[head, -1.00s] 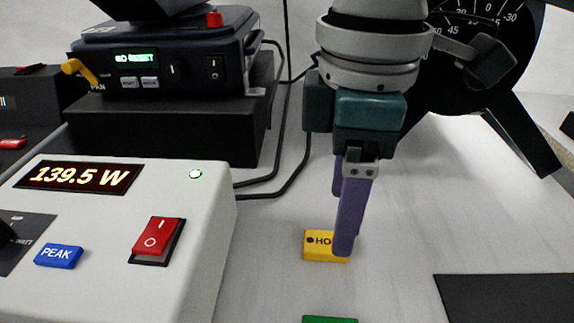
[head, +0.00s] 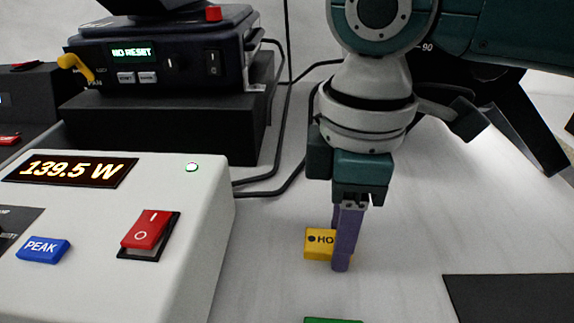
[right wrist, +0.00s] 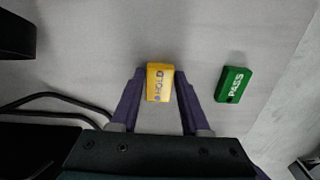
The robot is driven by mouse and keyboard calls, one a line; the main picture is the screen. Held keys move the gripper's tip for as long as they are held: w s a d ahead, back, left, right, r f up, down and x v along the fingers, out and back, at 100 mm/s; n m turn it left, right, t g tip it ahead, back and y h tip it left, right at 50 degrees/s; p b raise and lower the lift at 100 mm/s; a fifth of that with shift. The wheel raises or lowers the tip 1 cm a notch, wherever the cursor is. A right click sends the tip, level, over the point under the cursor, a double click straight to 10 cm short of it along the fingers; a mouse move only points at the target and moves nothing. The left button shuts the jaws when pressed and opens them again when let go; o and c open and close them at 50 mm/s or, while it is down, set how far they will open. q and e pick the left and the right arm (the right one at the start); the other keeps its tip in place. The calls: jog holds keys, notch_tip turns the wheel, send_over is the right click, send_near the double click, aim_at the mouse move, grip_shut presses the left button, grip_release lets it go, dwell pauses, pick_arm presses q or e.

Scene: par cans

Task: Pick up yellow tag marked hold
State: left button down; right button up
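The yellow tag marked HOLD (head: 318,243) lies on the pale table in the head view, its right part hidden behind a finger. In the right wrist view the tag (right wrist: 160,82) sits between the two purple fingertips. My right gripper (head: 339,252) points down over the tag, with one finger on each side of it. The fingers look open, with at most a narrow gap to the tag; contact cannot be made out. My left gripper is not in view.
A green PASS tag (right wrist: 232,84) lies beside the yellow one. A white power meter box (head: 190,215) with a red switch stands at left. A black device (head: 165,60) sits on a black block behind. A dark mat (head: 510,297) lies at front right. Black cables run behind.

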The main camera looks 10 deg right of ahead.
grip_shut()
jog(key=shift+r, duration=0.1)
